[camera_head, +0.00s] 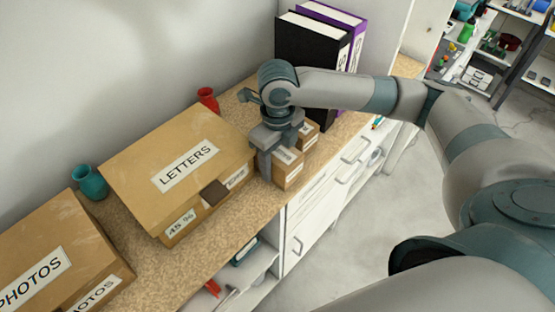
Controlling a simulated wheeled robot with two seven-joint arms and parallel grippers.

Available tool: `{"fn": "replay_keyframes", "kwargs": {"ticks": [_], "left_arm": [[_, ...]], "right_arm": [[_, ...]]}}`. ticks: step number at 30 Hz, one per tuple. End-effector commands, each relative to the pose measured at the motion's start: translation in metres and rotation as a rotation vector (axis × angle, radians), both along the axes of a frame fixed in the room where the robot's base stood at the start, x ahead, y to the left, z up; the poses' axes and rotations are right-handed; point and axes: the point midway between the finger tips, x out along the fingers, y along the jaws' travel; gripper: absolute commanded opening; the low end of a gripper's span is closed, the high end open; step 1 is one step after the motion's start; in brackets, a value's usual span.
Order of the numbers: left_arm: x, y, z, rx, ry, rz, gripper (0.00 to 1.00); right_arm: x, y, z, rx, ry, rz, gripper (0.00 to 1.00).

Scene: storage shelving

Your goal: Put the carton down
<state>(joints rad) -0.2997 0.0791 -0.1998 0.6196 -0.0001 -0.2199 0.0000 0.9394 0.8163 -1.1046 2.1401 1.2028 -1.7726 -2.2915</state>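A small brown carton (288,170) with a white label sits at my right gripper (279,155), near the front edge of the counter. The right gripper points down, with one finger along the carton's left side. It looks shut on the carton, though the far finger is mostly hidden. The carton looks upright. I cannot tell whether its base touches the counter or hangs just above it. A second small brown carton (309,136) stands just behind, partly hidden by the gripper. My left gripper is not in view.
The speckled counter (232,222) holds a large LETTERS box (165,165) left of the gripper and a PHOTOS box (50,262). Black (308,45) and purple (357,48) binders stand behind. A red vase (208,100) and teal vase (90,183) stand near the wall.

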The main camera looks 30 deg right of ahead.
Motion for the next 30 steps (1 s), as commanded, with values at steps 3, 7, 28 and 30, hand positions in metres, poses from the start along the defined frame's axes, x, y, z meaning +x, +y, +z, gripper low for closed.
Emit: {"fn": "replay_keyframes", "kwargs": {"ticks": [3, 7, 28, 30], "left_arm": [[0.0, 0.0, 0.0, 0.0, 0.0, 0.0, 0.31], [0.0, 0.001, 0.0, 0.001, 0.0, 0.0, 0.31], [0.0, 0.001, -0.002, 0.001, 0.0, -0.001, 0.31], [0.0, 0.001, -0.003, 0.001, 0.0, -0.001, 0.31]], "right_arm": [[0.0, 0.0, 0.0, 0.001, -0.002, 0.0, 0.21], [0.0, 0.0, 0.0, 0.0, -0.001, 0.001, 0.21], [0.001, 0.0, 0.004, 0.002, -0.002, 0.001, 0.72], [0.001, 0.0, 0.009, 0.001, -0.003, 0.001, 0.72]]}}
